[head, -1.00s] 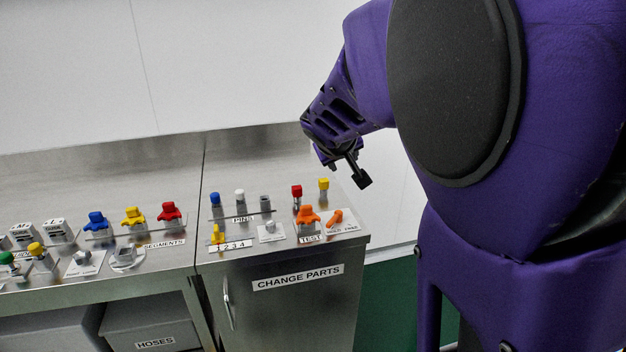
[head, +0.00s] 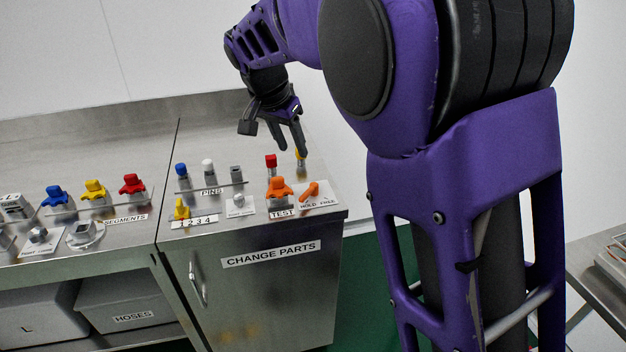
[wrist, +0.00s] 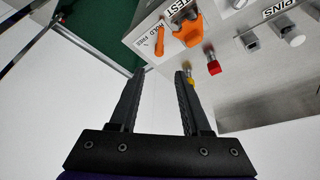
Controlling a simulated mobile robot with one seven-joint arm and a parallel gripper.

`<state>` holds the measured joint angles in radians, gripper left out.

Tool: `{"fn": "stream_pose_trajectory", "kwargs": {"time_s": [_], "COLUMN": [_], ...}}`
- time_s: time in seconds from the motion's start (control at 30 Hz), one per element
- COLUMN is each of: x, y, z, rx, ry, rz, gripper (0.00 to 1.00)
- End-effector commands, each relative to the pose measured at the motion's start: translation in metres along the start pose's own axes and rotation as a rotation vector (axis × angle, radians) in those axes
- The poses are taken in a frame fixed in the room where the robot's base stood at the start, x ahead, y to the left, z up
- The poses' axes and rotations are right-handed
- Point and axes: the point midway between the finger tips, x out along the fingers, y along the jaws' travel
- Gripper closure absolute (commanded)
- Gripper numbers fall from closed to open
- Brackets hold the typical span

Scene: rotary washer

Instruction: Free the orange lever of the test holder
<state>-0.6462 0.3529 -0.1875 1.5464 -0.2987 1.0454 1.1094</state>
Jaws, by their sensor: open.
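The orange lever (head: 311,190) sits on a small plate lettered HOLD and FREE at the cabinet top's right front corner. It lies slanted in the head view; I cannot tell which word it points to. It also shows in the wrist view (wrist: 159,40), beyond my fingertips. The test holder, marked by its TEST label (head: 282,213), stands just left of it with an orange winged piece (head: 279,188) in it. My gripper (head: 292,150) is open and empty, above and behind the lever, pointing down near the yellow-topped pin. In the wrist view the gripper (wrist: 161,73) has both fingers apart.
A red-topped pin (head: 271,161) and a yellow-topped pin (head: 301,158) stand behind the holder, the yellow one close to my fingers. The PINS rack (head: 211,191) is to the left. The cabinet top's right edge is close to the lever plate.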

Motion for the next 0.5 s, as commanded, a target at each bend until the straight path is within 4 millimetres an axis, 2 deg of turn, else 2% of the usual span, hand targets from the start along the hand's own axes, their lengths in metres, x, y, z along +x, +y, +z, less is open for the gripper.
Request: {"fn": "stream_pose_trajectory", "kwargs": {"time_s": [0.5], "x": [0.113], "y": [0.002], "z": [0.000], "rx": [-0.002], "ry": [0.001], "rz": [0.004], "gripper": [0.53]}}
